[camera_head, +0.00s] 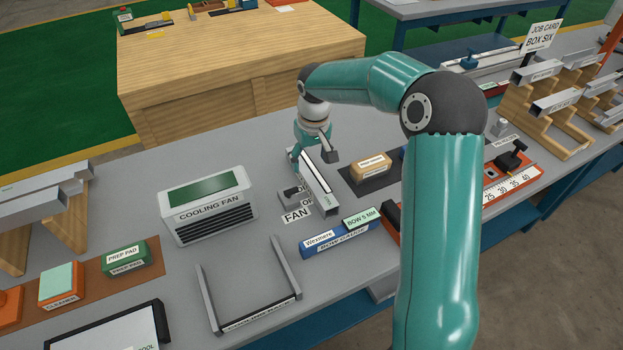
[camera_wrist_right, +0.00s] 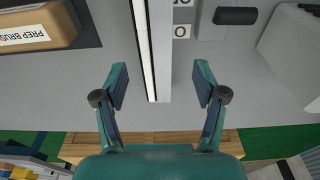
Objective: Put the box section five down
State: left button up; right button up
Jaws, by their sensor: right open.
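A long pale box section (camera_head: 317,180) with a dark side lies over the grey bench right of the cooling fan; a small label at its near end is too small to read. In the right wrist view the box section (camera_wrist_right: 153,45) runs down from the top edge and ends near the gap between my fingers. My right gripper (camera_head: 312,153) is at its far end, pointing down. In the right wrist view my right gripper (camera_wrist_right: 160,80) is open, with a finger on either side and clear space beside the section. My left gripper is not in view.
The cooling fan (camera_head: 209,205) stands to the left. A prep brush (camera_head: 371,167) on a dark mat is close on the right. A blue box (camera_head: 340,240) and a grey U-shaped frame (camera_head: 247,300) are nearer. Stepped wooden racks (camera_head: 550,115) hold sections at right.

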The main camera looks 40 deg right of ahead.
aim_at(310, 175)
jog(key=shift+w+d+f+p, duration=0.1)
jog(key=shift+f+p, duration=0.05)
jog(key=shift+f, duration=1.1)
jog(key=shift+w+d+f+p, duration=0.1)
jog(key=shift+w+f+p, duration=0.1)
jog(key=shift+f, duration=1)
jog(key=shift+w+d+f+p, duration=0.1)
jog(key=shift+f+p, duration=0.05)
jog(key=shift+f, duration=1.1)
grip_shut()
